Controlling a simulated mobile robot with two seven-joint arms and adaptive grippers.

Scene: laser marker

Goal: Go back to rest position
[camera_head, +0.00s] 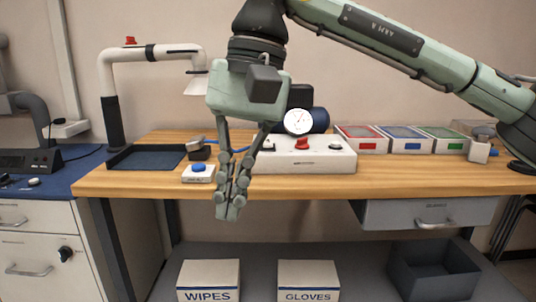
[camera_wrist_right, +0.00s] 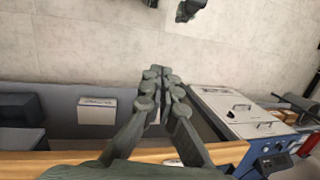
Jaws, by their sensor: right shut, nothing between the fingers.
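My right gripper (camera_head: 229,210) hangs down in front of the workbench's front edge, with its arm coming in from the upper right in the head view. Its fingers are together with nothing between them. In the right wrist view the same gripper (camera_wrist_right: 160,80) shows with its fingertips meeting, over the grey floor beyond the table edge. My left gripper is not seen in either view.
The wooden workbench (camera_head: 420,182) carries a white device with a red knob (camera_head: 302,144), a blue button box (camera_head: 198,173), a dark tray (camera_head: 146,157) and several lidded boxes at the right. A white lamp arm (camera_head: 150,53) stands left. Below, a shelf holds boxes marked WIPES (camera_head: 208,276) and GLOVES (camera_head: 307,275), and a grey bin (camera_head: 432,275).

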